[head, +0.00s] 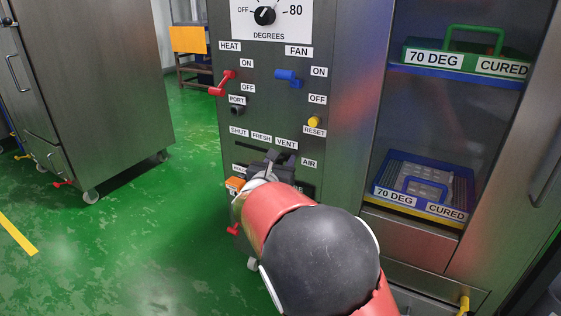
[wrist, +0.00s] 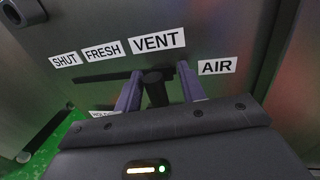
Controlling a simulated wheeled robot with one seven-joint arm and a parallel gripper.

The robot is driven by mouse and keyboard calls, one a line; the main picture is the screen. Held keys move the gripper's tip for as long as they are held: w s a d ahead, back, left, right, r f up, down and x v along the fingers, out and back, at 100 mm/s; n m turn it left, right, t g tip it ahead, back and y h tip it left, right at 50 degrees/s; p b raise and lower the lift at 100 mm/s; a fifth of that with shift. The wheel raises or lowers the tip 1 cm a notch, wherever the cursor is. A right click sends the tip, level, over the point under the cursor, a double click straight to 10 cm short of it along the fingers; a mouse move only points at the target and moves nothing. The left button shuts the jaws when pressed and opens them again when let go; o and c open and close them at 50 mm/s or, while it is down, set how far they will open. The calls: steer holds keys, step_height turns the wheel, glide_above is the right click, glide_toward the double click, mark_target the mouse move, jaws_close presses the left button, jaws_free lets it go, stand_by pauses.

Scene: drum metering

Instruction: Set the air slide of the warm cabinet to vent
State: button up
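The air slide is a dark horizontal slot in the cabinet (head: 345,120) front, below the labels SHUT, FRESH and VENT and left of the AIR label (wrist: 217,66). Its dark knob (wrist: 155,88) stands below the VENT label (wrist: 157,41) in the wrist view. My gripper (wrist: 160,82) has one finger on each side of the knob, with narrow gaps visible, so it looks open around it. In the head view my gripper (head: 280,160) is at the panel below the VENT label (head: 286,143), and the knob cannot be made out there.
Above are a red heat lever (head: 222,83), a blue fan lever (head: 288,77) and a yellow reset button (head: 314,122). Right, shelves hold a green-handled tray (head: 470,62) and a blue tray (head: 425,200). A steel wheeled cabinet (head: 95,90) stands left, with open green floor between.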

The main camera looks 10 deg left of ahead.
steer(key=s, duration=0.7)
steer(key=shift+s+a, duration=0.25)
steer(key=shift+s, duration=0.15)
